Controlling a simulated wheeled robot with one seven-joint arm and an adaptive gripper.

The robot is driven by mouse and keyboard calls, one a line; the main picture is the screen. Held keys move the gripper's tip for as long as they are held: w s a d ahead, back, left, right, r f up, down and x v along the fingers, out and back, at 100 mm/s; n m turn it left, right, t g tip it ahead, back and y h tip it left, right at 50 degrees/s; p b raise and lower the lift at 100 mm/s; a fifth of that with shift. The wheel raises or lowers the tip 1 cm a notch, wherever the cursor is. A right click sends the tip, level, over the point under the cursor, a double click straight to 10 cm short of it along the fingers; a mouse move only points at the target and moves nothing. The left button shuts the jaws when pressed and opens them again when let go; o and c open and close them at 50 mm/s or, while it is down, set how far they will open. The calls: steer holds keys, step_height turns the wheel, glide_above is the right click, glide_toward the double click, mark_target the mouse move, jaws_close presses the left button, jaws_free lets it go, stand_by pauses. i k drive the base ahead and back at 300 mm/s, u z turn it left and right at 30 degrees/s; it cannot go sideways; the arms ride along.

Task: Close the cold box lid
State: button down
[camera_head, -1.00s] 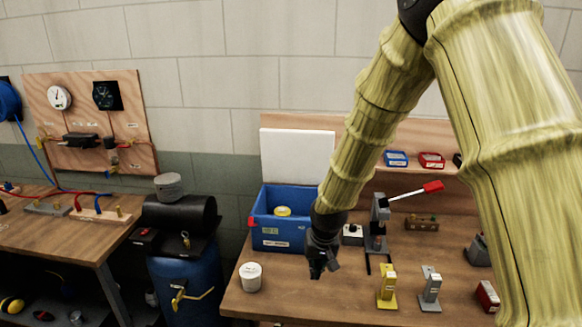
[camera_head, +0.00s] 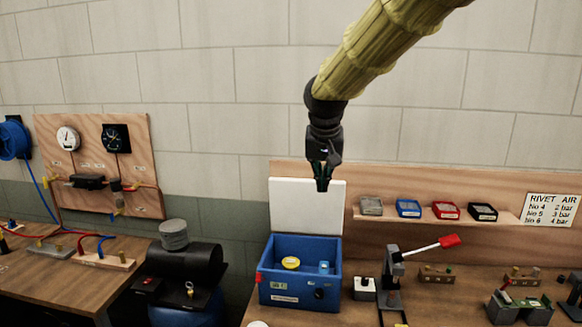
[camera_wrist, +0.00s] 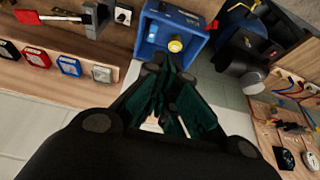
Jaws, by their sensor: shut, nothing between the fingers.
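The blue cold box (camera_head: 270,291) stands on the workbench with its white lid (camera_head: 307,212) raised upright at the back. A yellow round item (camera_head: 290,262) and a small blue item (camera_head: 324,267) sit inside. My gripper (camera_head: 322,185) is shut and empty; in the head view it appears in front of the lid's top edge, above the box. In the wrist view the gripper (camera_wrist: 163,82) points toward the cold box (camera_wrist: 150,47), with the yellow item (camera_wrist: 175,45) seen inside. My fingers hide most of the lid in the wrist view.
A lever press with a red handle (camera_head: 449,241) stands right of the box. Small bins, among them a red bin (camera_head: 446,210), sit on a shelf behind.

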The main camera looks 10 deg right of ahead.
mark_target(296, 206)
steer(key=z, duration=0.05)
steer(key=i, duration=1.3)
